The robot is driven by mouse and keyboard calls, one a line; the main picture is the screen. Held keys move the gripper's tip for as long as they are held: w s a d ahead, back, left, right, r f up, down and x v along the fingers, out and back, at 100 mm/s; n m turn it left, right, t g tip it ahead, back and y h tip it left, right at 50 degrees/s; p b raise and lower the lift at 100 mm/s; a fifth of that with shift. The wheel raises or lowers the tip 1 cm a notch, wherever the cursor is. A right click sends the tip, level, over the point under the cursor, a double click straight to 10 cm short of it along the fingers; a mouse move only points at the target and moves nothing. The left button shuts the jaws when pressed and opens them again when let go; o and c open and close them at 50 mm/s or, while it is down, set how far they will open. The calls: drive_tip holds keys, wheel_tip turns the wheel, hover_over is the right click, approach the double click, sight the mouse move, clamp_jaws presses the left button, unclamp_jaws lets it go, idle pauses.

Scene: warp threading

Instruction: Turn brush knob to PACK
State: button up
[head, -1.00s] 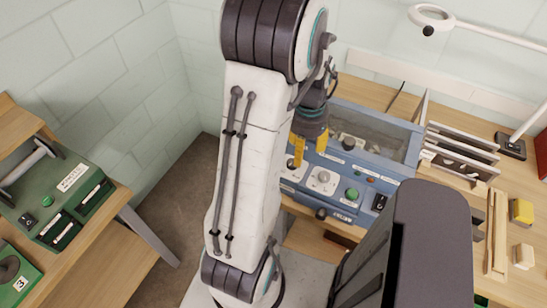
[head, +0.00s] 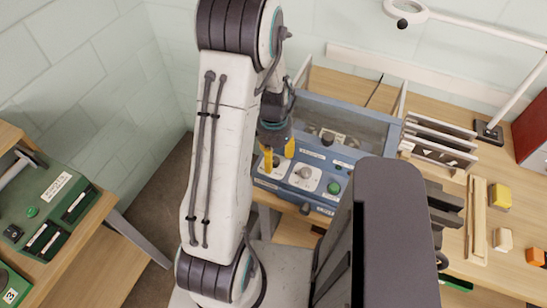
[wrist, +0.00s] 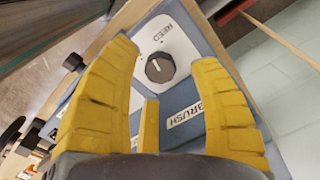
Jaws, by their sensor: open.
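The brush knob (wrist: 160,69) is a dark round dial with a light mark, on a white plate lettered REED in the wrist view. A BRUSH label (wrist: 185,117) sits beside the plate on the blue panel. My gripper (wrist: 170,75) is open and empty, its yellow fingers framing the knob in the picture; contact cannot be told. In the head view my gripper (head: 278,155) hangs over the left end of the blue control box (head: 360,126) and hides the leftmost knob there. PACK lettering cannot be read.
A grey knob (head: 305,172) on a second white plate and a green button (head: 334,187) lie to the right of my gripper. A rack (head: 440,135) and blocks (head: 500,196) stand further right. A green machine (head: 45,215) stands at the left.

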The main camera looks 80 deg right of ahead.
drive_tip(key=shift+f, duration=0.95)
drive_tip(key=shift+c, duration=0.2)
